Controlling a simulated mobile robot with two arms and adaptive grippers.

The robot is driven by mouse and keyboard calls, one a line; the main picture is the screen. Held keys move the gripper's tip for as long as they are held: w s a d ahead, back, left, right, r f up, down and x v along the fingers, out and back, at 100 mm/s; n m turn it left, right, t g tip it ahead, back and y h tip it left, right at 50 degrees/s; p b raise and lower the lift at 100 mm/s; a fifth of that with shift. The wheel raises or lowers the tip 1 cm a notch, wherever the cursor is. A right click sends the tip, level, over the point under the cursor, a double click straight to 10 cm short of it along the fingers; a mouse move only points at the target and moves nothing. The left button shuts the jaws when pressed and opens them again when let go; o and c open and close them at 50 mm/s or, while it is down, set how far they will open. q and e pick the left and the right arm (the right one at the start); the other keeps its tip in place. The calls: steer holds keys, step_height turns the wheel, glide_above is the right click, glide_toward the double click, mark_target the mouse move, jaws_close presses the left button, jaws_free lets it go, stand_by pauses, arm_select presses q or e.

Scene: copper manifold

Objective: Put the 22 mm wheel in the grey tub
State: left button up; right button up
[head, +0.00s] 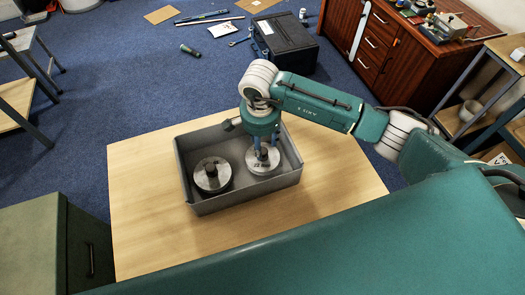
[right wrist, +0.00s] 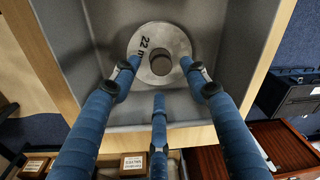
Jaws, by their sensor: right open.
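The 22 mm wheel (head: 258,168) is a silvery disc with a dark hub, lying flat in the right part of the grey tub (head: 242,199). In the right wrist view the wheel (right wrist: 172,38) shows part of a "22 m" marking. My right gripper (head: 263,148) is directly over this wheel, pointing down. Its blue fingers (right wrist: 163,85) are spread open around the hub's near side, with no grip on the wheel. A second disc (head: 209,184) with a dark hub lies in the tub's left part. My left gripper is not in view.
The tub stands on a light wooden table (head: 142,180), with clear tabletop around it. A green cabinet (head: 35,245) stands at the lower left. A black case (head: 285,40) and small items lie on the blue floor behind. A wooden drawer unit (head: 385,40) stands back right.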

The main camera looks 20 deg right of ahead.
step_height(320, 180, up, 7)
steer(key=b, duration=0.1)
steer(key=shift+s+a+f+b, duration=0.15)
steer(key=shift+s+b, duration=0.05)
steer(key=shift+b, duration=0.1)
steer(key=shift+f, duration=0.1)
